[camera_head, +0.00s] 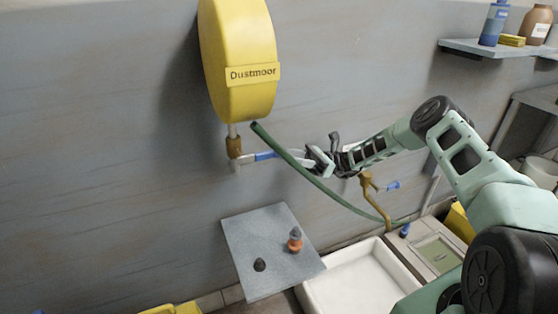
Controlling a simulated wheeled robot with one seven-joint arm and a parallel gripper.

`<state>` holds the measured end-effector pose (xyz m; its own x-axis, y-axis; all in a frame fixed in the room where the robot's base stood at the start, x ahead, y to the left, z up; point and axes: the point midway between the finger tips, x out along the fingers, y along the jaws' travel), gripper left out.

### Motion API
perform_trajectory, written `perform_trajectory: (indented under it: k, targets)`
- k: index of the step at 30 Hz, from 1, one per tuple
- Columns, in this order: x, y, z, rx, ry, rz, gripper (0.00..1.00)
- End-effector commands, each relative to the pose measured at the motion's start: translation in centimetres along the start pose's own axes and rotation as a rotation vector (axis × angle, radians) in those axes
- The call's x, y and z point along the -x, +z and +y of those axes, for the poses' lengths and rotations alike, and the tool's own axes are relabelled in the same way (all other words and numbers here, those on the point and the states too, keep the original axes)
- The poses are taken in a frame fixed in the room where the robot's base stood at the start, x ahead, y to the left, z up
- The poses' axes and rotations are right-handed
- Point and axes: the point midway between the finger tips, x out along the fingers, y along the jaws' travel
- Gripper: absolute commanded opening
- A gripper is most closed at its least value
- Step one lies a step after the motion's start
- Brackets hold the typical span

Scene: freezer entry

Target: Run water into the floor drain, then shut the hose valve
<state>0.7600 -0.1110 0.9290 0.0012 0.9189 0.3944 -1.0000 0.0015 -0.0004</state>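A yellow hose reel (238,60) labelled "Dustmoor" hangs on the wall. A brass valve (234,147) with a blue lever (265,156) sits on the pipe below it. A green hose (330,190) leaves the reel and sags down to the right, ending near a blue nozzle-like piece (405,230). My gripper (308,158) is just right of the blue lever, pointing left, with the hose passing close by. Its fingers are small and partly hidden, so I cannot tell whether they touch the lever or the hose. I see no flowing water. A panel with a greenish centre (437,253), possibly the drain, lies at right.
A brass tap (368,187) with a blue handle stands right of my gripper. A white basin (312,292) is below. A grey board (260,225) holds two small knobs. A wall shelf (500,50) with bottles is at upper right. The left wall is clear.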

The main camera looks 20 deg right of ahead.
Motion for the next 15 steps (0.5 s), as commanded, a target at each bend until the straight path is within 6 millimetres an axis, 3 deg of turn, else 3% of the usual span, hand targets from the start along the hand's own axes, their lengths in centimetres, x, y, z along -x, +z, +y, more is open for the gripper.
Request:
perform_trajectory:
  k: [1,6,15]
  targets:
    - [1.6,-0.4,0.0,0.002,-0.004,0.0,0.36]
    - [5.3,-0.4,0.0,0.002,-0.003,0.0,0.36]
    - [8.8,-0.1,0.0,0.0,-0.001,0.0,0.36]
